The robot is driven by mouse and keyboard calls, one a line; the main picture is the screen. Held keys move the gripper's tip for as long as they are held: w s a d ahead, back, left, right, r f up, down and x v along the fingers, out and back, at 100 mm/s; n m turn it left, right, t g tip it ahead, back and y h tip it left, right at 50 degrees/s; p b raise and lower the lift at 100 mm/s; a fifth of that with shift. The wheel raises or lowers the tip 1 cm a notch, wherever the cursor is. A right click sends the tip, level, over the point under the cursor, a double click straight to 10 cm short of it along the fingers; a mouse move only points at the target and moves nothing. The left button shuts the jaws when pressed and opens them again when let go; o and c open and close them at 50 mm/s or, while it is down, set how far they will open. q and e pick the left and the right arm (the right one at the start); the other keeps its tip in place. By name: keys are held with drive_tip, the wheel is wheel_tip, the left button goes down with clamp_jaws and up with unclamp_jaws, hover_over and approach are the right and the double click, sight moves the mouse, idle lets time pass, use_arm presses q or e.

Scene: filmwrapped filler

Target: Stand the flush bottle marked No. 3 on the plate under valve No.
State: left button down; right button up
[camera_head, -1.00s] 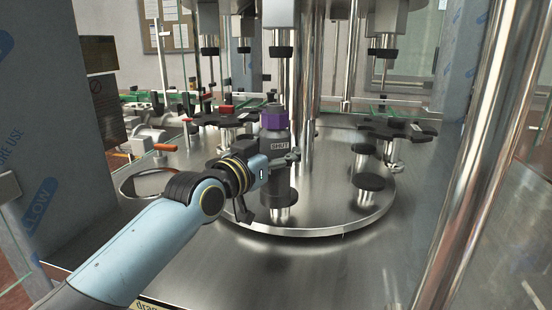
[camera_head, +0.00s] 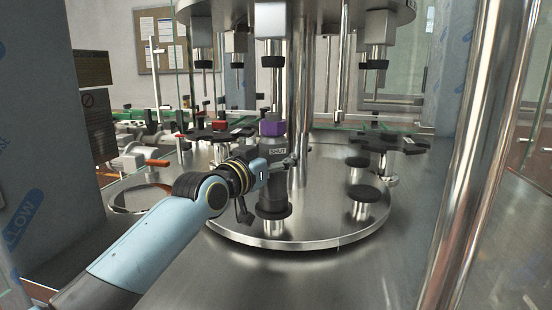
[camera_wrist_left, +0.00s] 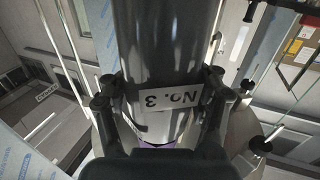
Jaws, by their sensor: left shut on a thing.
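In the left wrist view the bottle (camera_wrist_left: 165,40) fills the middle between the gripper fingers (camera_wrist_left: 160,92), with an upside-down "No. 3" label. A dark round plate (camera_head: 286,211) lies at the bottle's foot. I cannot tell whether the bottle touches it. No valve number is readable. My right gripper is out of view.
The steel carousel (camera_head: 320,228) carries another dark plate (camera_head: 364,193) at right under its own valve (camera_head: 376,63). Black star-shaped holders (camera_head: 392,143) flank the bottle. A thick steel post (camera_head: 480,150) stands at right, and a film-covered panel (camera_head: 40,150) at left.

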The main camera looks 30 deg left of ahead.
use_arm(q)
drive_tip(key=shift+f, duration=0.15)
idle(0.9)
drive_tip(key=shift+c, duration=0.7)
unclamp_jaws()
drive_tip(key=shift+f, duration=0.15)
drive_tip(key=s+a, duration=0.1)
drive_tip(key=s, duration=1.1)
